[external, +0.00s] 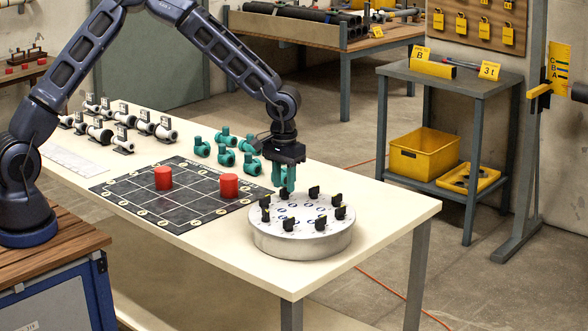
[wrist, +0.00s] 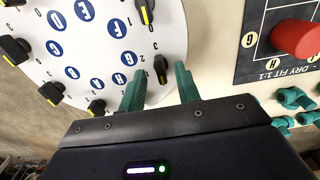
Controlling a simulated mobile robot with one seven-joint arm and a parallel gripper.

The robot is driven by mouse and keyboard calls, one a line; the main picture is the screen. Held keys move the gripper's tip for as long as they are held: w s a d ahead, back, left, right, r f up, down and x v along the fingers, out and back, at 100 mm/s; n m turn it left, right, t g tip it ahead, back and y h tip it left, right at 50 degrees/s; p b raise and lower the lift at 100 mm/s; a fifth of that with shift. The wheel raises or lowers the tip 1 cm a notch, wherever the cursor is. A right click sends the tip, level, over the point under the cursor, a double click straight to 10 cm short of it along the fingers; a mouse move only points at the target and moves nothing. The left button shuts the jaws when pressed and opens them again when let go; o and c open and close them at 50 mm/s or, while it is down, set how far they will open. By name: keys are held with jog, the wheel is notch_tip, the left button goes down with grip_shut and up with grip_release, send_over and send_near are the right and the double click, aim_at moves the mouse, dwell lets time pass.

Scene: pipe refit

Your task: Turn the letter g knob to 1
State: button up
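The round pale dial plate (external: 300,243) sits on the near right end of the table and carries several black knobs with numbers and blue letter discs. In the wrist view part of the plate (wrist: 105,45) shows. One black knob (wrist: 160,68) with a yellow mark lies at the plate's edge, between and just beyond my fingertips. The blue discs beside it (wrist: 128,58) are small and turned, so I cannot tell surely which letter is its own. My gripper (external: 284,187) points down over the plate's far side, its teal fingers (wrist: 160,88) open and apart around the knob's line.
Other knobs (wrist: 50,93) stand around the plate. A black grid mat (external: 190,200) with two red cylinders (external: 228,186) lies to the left. Teal fittings (external: 226,157) stand behind it, and pale fittings (external: 100,131) further left. The table's right corner is clear.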

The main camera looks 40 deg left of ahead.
jog(key=shift+f, duration=0.75)
grip_shut()
jog(key=shift+m, duration=0.3)
jog(key=m, duration=1.1)
jog(key=shift+w+a, duration=0.1)
jog(key=shift+a, duration=0.05)
dwell(0.3)
